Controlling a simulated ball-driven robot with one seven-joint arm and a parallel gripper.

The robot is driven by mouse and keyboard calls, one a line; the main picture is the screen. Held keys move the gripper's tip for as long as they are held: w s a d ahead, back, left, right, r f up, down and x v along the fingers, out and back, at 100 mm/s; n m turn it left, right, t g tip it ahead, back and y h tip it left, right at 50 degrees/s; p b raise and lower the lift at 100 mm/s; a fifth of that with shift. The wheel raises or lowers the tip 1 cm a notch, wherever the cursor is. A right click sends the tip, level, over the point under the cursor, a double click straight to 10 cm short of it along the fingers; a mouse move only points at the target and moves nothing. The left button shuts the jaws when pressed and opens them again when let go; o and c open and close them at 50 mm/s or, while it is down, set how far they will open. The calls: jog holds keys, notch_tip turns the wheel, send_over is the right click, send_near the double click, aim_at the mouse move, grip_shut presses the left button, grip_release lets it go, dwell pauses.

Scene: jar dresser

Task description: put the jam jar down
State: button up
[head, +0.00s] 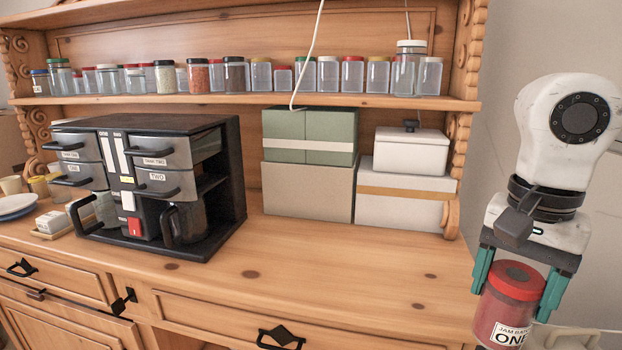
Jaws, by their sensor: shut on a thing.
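The jam jar (500,309) has a red lid, red contents and a white label reading "JAM BATCH ONE". It shows at the lower right of the head view. My gripper (515,290) is shut on the jar, with a green finger on each side of it. The jar hangs upright, beside the right end of the wooden dresser top (330,265) in the picture. Whether the jar touches anything beneath is hidden by the frame's lower edge.
A black coffee machine (222,185) stands on the dresser's left part. Green boxes (330,128), a beige box (310,190) and white boxes (410,150) stand at the back right. A shelf of several jars (325,75) runs above. The dresser top's front middle and right are clear.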

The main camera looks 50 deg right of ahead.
jog(key=w+a+f+n, duration=0.6)
jog(key=w+a+f, duration=0.2)
jog(key=w+f, duration=0.3)
jog(key=w+a+f+n, duration=0.7)
jog(key=w+f, duration=0.3)
jog(key=f, duration=0.2)
jog(key=w+a+f+n, duration=0.6)
jog(key=w+a+f, duration=0.2)
jog(key=w+f, duration=0.3)
notch_tip(320, 180, down, 10)
jog(key=s, duration=0.2)
jog(key=shift+s+f, duration=0.15)
jog(key=shift+a, duration=0.2)
